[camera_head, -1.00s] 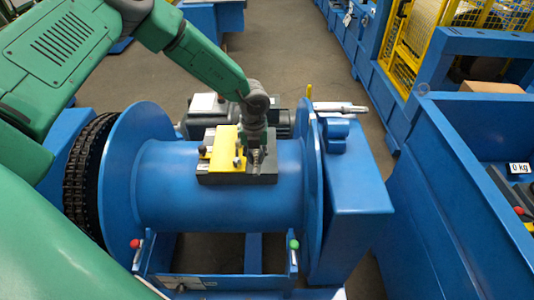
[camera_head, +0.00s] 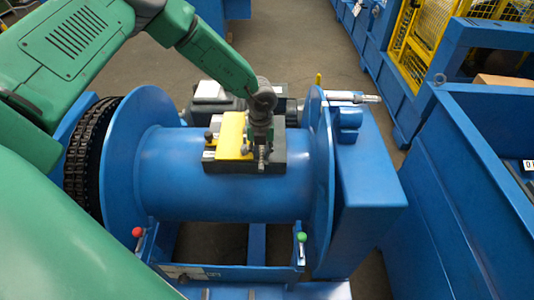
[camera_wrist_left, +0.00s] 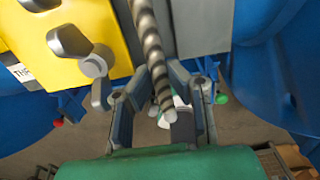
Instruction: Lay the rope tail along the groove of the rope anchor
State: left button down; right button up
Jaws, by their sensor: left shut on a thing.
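The rope anchor is a dark block (camera_head: 297,148) with a yellow plate (camera_head: 231,137), on top of the blue drum (camera_head: 225,200). My left gripper (camera_head: 262,138) points down over the dark part, just right of the yellow plate. In the left wrist view, the gripper (camera_wrist_left: 163,78) is shut on the grey, dark-banded rope tail (camera_wrist_left: 150,42). The rope runs between the fingers, and its pale end sticks out toward the camera. It lies over or along the grey block beside the yellow plate; I cannot tell whether it is seated in the groove. My right gripper is not in view.
Bolt-like knobs (camera_wrist_left: 95,65) stand on the yellow plate, close to the left finger. Drum flanges rise on both sides, with a chain (camera_head: 82,160) at the left. A red knob (camera_head: 137,232) and a green knob (camera_head: 302,237) stand in front. A blue bin is at the right.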

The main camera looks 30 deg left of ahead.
pick_arm(q)
jog(key=shift+a+f, duration=0.25)
jog(key=shift+a, duration=0.05)
jog(key=shift+d, duration=0.3)
jog(key=shift+d+b, duration=0.45)
jog(key=shift+d, duration=0.65)
jog(key=c, duration=1.8)
grip_release()
jog(key=shift+a+f, duration=0.3)
jog(key=shift+a, duration=0.25)
jog(key=shift+a+f, duration=0.25)
jog(key=shift+a, duration=0.25)
jog(key=o, duration=0.3)
jog(key=shift+a, duration=0.15)
jog(key=shift+d+r, duration=0.1)
jog(key=shift+d, duration=0.6)
jog(key=r, duration=0.8)
jog(key=shift+a+r, duration=0.15)
jog(key=shift+a, duration=0.15)
jog(key=r, duration=0.1)
jog(key=d+r, duration=0.2)
jog(key=r, duration=0.1)
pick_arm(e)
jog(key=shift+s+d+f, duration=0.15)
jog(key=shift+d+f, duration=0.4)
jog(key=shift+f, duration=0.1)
